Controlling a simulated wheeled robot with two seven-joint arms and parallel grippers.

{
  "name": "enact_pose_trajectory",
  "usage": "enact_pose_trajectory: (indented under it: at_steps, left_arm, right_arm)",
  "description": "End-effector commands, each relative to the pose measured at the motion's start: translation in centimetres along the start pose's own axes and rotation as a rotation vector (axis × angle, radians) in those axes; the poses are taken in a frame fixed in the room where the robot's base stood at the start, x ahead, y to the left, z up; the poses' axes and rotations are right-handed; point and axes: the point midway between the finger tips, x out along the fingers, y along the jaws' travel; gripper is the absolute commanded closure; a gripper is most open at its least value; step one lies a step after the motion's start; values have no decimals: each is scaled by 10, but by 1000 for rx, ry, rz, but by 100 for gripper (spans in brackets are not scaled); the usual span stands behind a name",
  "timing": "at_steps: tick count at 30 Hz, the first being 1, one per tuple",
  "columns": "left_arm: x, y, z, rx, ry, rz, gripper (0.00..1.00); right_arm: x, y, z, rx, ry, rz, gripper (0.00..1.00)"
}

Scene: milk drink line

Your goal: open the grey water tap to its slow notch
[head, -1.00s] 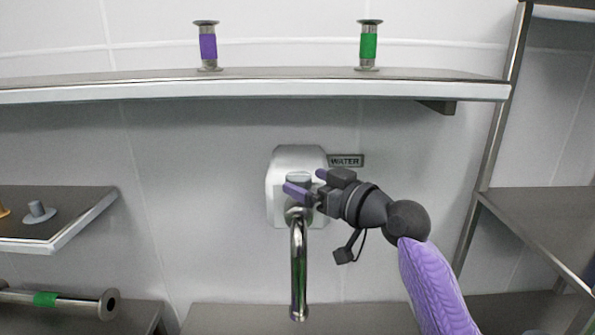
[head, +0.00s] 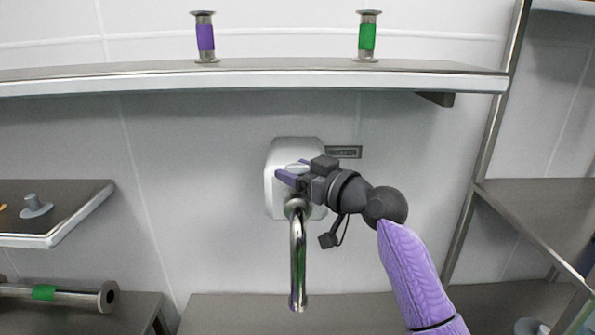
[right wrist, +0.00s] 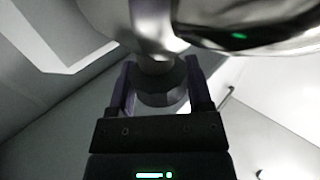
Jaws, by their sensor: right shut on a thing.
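The water tap has a white housing (head: 281,205) on the wall, with a chrome spout (head: 298,262) that hangs down from it. A small grey knob (head: 297,166) sits on the tap above the spout. My right gripper (head: 293,174) is shut on the knob, its two purple-tipped fingers on either side of it. In the right wrist view the knob (right wrist: 160,92) lies between the fingers, with blurred shiny metal above it. The fingers partly hide the knob in the head view, so its notch position cannot be told. My left gripper is not in view.
A shelf (head: 250,79) above the tap bears a purple-banded cylinder (head: 206,38) and a green-banded one (head: 367,37). A dark label plate (head: 344,152) is right of the tap. Side shelves stand left (head: 85,200) and right (head: 540,210).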

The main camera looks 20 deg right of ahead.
Motion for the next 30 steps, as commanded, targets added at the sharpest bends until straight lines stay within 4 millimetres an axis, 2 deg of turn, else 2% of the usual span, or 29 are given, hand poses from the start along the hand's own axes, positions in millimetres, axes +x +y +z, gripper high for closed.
enact_pose_trajectory:
  at_steps: [5, 12, 16, 21, 30]
  left_arm:
    - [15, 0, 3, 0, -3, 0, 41]
    - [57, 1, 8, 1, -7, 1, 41]
    - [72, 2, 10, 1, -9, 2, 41]
    - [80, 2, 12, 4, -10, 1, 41]
    - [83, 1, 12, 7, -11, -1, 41]
  right_arm:
    - [0, 0, 4, -1, 2, -34, 94]
    - [0, 1, 7, -1, 3, -173, 94]
    - [0, 1, 5, 1, 2, -265, 94]
    - [0, 0, 2, 3, 3, -374, 94]
    - [0, 0, 0, 1, 1, -496, 94]
